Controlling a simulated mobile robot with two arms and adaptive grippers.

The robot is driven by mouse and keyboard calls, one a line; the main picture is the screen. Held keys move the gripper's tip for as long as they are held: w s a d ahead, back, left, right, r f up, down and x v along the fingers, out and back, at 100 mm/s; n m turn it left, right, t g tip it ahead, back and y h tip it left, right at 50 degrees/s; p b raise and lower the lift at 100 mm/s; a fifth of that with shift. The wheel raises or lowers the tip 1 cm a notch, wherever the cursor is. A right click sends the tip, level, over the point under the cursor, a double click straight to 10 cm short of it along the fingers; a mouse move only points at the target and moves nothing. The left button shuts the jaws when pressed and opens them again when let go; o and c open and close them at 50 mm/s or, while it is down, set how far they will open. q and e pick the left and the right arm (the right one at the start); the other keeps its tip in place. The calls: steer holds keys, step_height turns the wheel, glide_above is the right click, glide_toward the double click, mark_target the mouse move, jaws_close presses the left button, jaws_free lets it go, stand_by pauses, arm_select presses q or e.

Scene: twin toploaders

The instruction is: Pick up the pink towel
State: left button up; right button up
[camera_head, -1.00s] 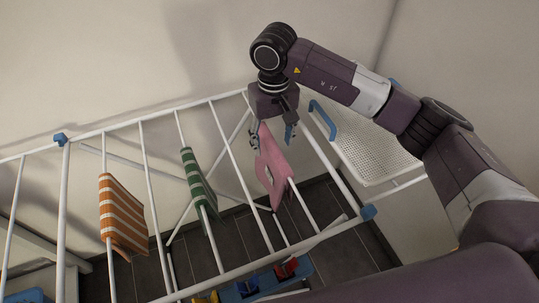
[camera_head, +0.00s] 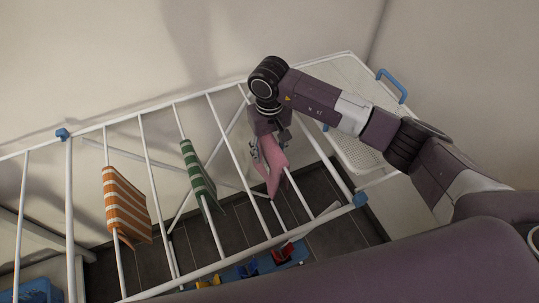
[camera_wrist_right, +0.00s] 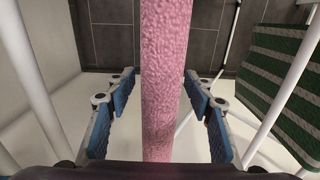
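The pink towel (camera_head: 274,172) hangs over a bar of the white drying rack (camera_head: 228,138). My right gripper (camera_head: 268,146) is over its upper end and hides part of it. In the right wrist view the towel (camera_wrist_right: 166,70) runs as a pink strip between the two blue-padded fingers of the right gripper (camera_wrist_right: 160,88). The fingers are open, with a gap on each side of the towel. My left gripper is not in view.
A green striped towel (camera_head: 197,172) and an orange striped towel (camera_head: 126,207) hang on bars to the left. A white perforated shelf (camera_head: 358,151) is at right. A blue tray with coloured items (camera_head: 248,270) lies below. Walls stand behind.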

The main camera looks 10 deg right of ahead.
steer(key=c, duration=1.1)
steer(key=shift+r, duration=0.1)
